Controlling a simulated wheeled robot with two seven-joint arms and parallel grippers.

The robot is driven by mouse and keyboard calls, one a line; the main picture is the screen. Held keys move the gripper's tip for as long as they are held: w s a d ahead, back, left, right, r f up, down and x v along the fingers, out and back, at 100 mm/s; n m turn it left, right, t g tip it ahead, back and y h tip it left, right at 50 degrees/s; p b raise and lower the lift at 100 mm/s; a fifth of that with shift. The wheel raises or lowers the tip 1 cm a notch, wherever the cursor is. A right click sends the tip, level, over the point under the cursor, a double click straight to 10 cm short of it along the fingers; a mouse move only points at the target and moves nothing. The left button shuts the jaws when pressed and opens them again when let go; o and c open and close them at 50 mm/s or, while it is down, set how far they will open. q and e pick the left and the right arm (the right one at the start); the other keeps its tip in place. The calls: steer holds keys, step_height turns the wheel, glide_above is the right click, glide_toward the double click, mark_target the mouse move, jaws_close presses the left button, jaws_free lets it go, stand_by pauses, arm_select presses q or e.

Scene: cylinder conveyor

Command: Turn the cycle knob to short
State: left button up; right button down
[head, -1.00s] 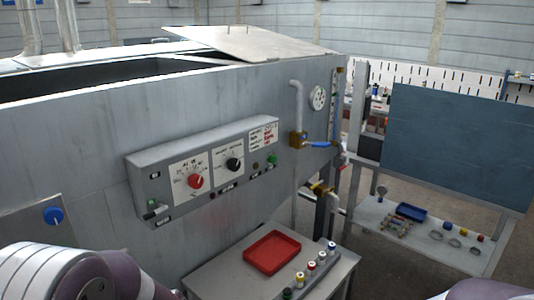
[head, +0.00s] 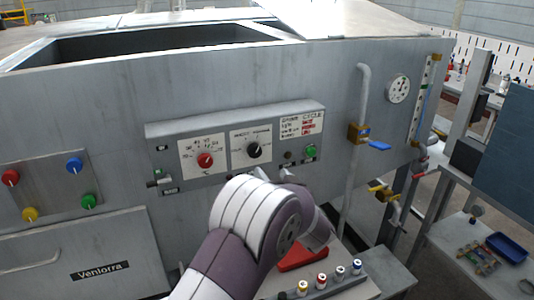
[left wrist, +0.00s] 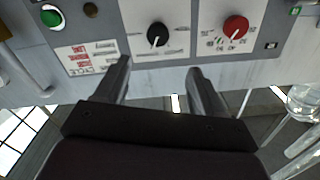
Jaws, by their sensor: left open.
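The grey control box (head: 165,130) on the machine wall carries a red knob (head: 205,160) on a white dial plate and a black knob (head: 254,150) on another plate. The plate lettering is too small to read surely. In the upside-down left wrist view, the black knob (left wrist: 157,35) shows a white pointer line and the red knob (left wrist: 236,27) is beside it. My left gripper (head: 272,172) is at the box's lower edge, below the black knob. In the wrist view, the open left gripper (left wrist: 158,66) has its empty fingers on either side below the black knob, apart from it. My right gripper is out of view.
A green button (head: 311,151) and a card of red and black text (head: 300,125) are right of the black knob. A pipe with a blue-handled valve (head: 378,145) stands farther right. Below, a red tray (head: 302,258) and several capped cylinders sit on a table, partly behind my arm.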

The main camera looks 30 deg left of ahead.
mark_target(256, 152)
arm_select(q)
steer(key=p+x, duration=0.1)
steer(key=x, duration=0.2)
steer(key=p+x, duration=0.1)
steer(key=x, duration=0.2)
steer(key=p+x, duration=0.1)
steer(key=x, duration=0.2)
steer(key=shift+w, duration=0.6)
steer(key=a, duration=0.1)
steer(key=w+a, duration=0.1)
steer(key=shift+a+p, duration=0.25)
steer(key=shift+p, duration=0.1)
steer(key=shift+w+d+f, duration=0.1)
steer(key=shift+w+d, duration=0.05)
steer(key=shift+d, duration=0.1)
steer(key=shift+a, duration=0.1)
steer(key=c, duration=1.1)
